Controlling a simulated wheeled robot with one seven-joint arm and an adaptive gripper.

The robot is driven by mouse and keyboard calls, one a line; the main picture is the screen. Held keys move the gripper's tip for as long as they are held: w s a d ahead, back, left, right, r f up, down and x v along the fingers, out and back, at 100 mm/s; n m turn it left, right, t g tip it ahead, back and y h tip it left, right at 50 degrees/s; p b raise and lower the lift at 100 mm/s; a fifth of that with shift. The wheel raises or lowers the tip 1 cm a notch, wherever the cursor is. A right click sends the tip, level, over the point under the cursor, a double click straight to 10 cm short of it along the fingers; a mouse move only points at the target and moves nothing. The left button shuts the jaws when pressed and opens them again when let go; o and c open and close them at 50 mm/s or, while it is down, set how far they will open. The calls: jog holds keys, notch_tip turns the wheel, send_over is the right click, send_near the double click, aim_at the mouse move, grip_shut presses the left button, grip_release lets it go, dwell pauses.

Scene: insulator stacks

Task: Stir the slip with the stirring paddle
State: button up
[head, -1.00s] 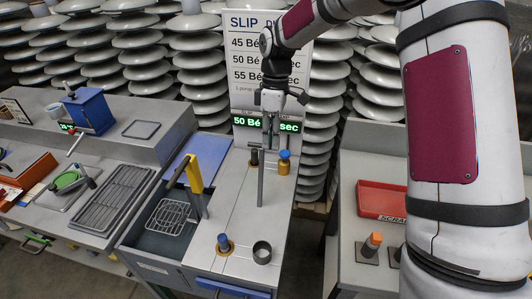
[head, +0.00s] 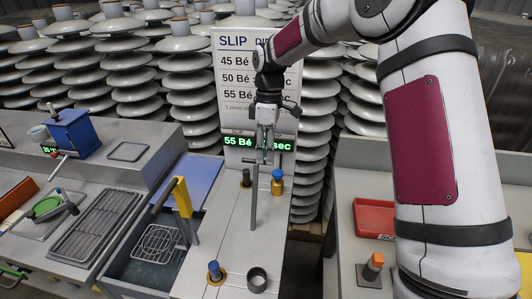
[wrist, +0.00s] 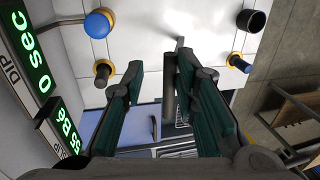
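A slim grey rod (head: 253,198), which looks like the stirring paddle, stands about upright over the pale counter. My gripper (head: 264,160) points down at its upper end. In the wrist view, the rod (wrist: 169,88) lies between my gripper's two teal-padded fingers (wrist: 158,62), nearer the right one. A gap shows between the rod and the left finger, so the gripper looks open around it. I cannot tell whether the right finger touches the rod. No slip can be made out for sure; a dark basin (head: 122,268) with a wire basket (head: 159,243) is left of the counter.
A blue-capped yellow bottle (head: 277,182) and a dark knob (head: 246,178) stand behind the rod. A blue-topped knob (head: 214,271) and a dark cup (head: 257,279) are in front. A yellow handle (head: 182,198) rises at the basin. A sign (head: 240,75) and insulator stacks stand behind.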

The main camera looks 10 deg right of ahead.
jog(key=shift+o, duration=0.7)
jog(key=shift+w+d+f, duration=0.25)
jog(key=shift+f, duration=0.35)
jog(key=shift+a+r, duration=0.1)
jog(key=shift+r, duration=0.05)
jog(key=shift+a+r, duration=0.1)
jog(key=shift+r, duration=0.1)
notch_tip(320, 180, up, 12)
jog(key=w, duration=0.2)
jog(key=shift+d+f, duration=0.2)
jog(key=shift+d, duration=0.25)
